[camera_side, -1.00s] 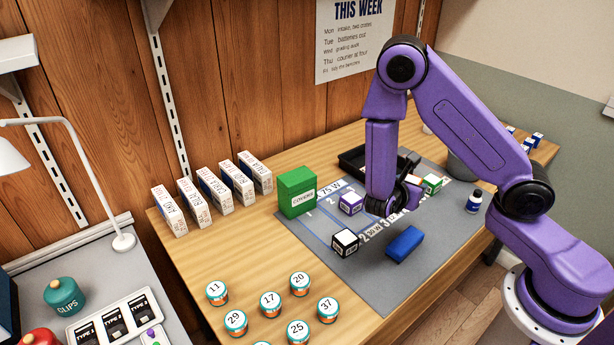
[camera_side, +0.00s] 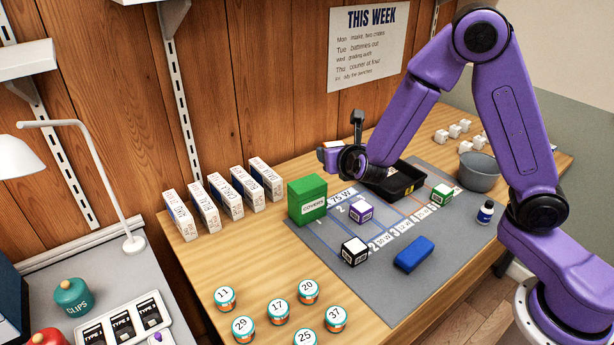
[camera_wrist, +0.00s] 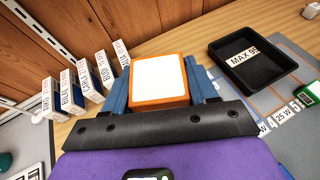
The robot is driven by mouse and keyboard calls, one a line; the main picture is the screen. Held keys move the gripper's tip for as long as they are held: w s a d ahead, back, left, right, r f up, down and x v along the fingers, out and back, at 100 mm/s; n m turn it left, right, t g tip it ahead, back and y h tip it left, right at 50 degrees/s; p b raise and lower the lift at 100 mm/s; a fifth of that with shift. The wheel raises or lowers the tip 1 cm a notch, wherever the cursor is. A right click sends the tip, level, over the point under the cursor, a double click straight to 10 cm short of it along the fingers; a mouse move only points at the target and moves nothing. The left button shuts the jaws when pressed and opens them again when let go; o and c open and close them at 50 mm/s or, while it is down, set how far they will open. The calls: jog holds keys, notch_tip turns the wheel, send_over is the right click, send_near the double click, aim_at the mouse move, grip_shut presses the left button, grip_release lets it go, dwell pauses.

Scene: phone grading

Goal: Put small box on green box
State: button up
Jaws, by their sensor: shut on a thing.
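My gripper (camera_side: 331,156) is raised over the back of the table, up and to the right of the green box in the side view. It is shut on a small orange box with a white top (camera_wrist: 159,79), held between the blue fingers in the wrist view. In the side view little of the held box shows. The green box (camera_side: 307,204), labelled COVERS, stands upright on the table at the mat's back left corner, apart from the held box. I cannot make it out in the wrist view.
A purple-white box (camera_side: 361,212), a black-white box (camera_side: 355,251), a green-white box (camera_side: 442,195) and a blue block (camera_side: 414,253) sit on the grey mat (camera_side: 385,292). A black tray (camera_side: 407,184) is behind. Upright cartons (camera_side: 232,197) stand left, several round jars (camera_side: 277,311) in front.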

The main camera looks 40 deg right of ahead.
jog(key=w+f, duration=0.3)
jog(key=w, duration=0.2)
send_over(307, 182)
jog(key=s, duration=0.1)
notch_tip(307, 182, down, 4)
jog(key=shift+s, duration=0.1)
jog(key=shift+w+f, duration=0.55)
jog(key=shift+f, duration=1.55)
jog(key=shift+f, duration=0.15)
jog(key=o, duration=1.1)
